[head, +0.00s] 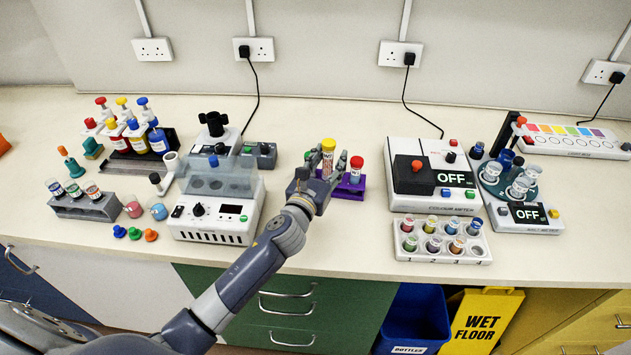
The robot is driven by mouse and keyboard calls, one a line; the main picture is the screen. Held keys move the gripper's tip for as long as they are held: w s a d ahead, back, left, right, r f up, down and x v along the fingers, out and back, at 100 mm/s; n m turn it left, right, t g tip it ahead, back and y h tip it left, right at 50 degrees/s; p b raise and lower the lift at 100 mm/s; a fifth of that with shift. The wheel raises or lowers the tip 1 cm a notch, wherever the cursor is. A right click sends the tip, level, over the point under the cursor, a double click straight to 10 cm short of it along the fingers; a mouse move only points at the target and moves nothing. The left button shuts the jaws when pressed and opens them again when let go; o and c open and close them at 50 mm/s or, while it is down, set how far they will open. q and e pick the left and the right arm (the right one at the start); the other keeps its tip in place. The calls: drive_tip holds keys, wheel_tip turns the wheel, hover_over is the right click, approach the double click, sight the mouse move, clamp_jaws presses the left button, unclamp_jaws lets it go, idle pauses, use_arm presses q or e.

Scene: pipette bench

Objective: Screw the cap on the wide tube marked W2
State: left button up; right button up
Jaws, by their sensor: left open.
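A grey rack (84,207) at the left holds three uncapped tubes with coloured labels. The lettering is too small to read, so I cannot tell which tube is W2. My left gripper (313,186) is open at a purple rack (349,187), in front of a yellow-topped tube (328,157). Whether that tube is between the fingers is unclear. A red-topped tube (356,169) stands at that rack's right. My right gripper is out of view.
A device with a clear cover (215,205) stands left of my arm. The colour meter (432,170) and a white tray (441,241) of several vials are to the right. Dropper bottles (135,136) stand at the back left. The front bench strip is mostly clear.

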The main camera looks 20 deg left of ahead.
use_arm(q)
drive_tip(key=s+b, duration=0.1)
drive_tip(key=s, duration=0.9)
drive_tip(key=shift+s+a, duration=0.2)
drive_tip(key=shift+s, duration=0.05)
drive_tip(key=o, duration=1.4)
drive_tip(key=s, duration=1.2)
drive_tip(key=shift+a, duration=0.2)
